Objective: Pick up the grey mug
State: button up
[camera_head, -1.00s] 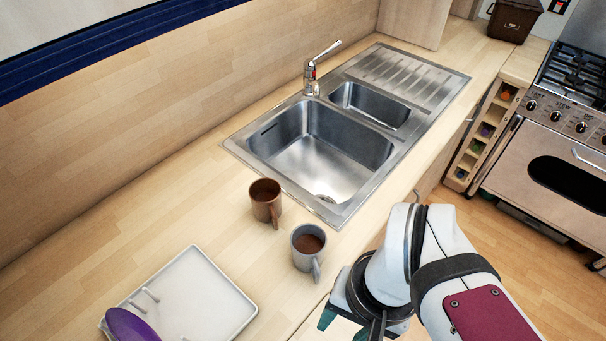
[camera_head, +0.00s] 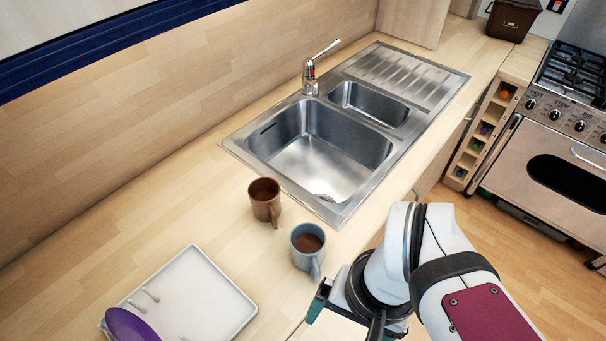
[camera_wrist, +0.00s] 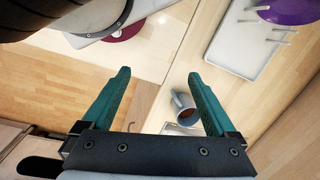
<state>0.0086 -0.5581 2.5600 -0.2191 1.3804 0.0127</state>
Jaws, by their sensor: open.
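The grey mug (camera_head: 307,247) stands upright on the wooden counter in front of the sink, with brown contents and its handle toward the front edge. In the head view, a green finger of my gripper (camera_head: 320,300) shows just to the right of and below the mug, apart from it. In the wrist view, my gripper (camera_wrist: 159,74) is open with nothing between its fingers. There, the grey mug (camera_wrist: 184,107) appears beside the right finger, which partly covers it.
A brown mug (camera_head: 265,201) stands close behind and left of the grey mug. A white dish rack (camera_head: 237,307) with a purple plate (camera_head: 128,325) lies at the lower left. The steel sink (camera_head: 232,146) is behind the mugs. Open counter lies to the left.

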jog(key=n+h, duration=0.2)
jog(key=n, duration=2.6)
send_over(314, 265)
notch_tip(314, 265, down, 4)
notch_tip(314, 265, down, 16)
jog(key=shift+w+f, duration=0.1)
jog(key=shift+w, duration=0.05)
grip_shut()
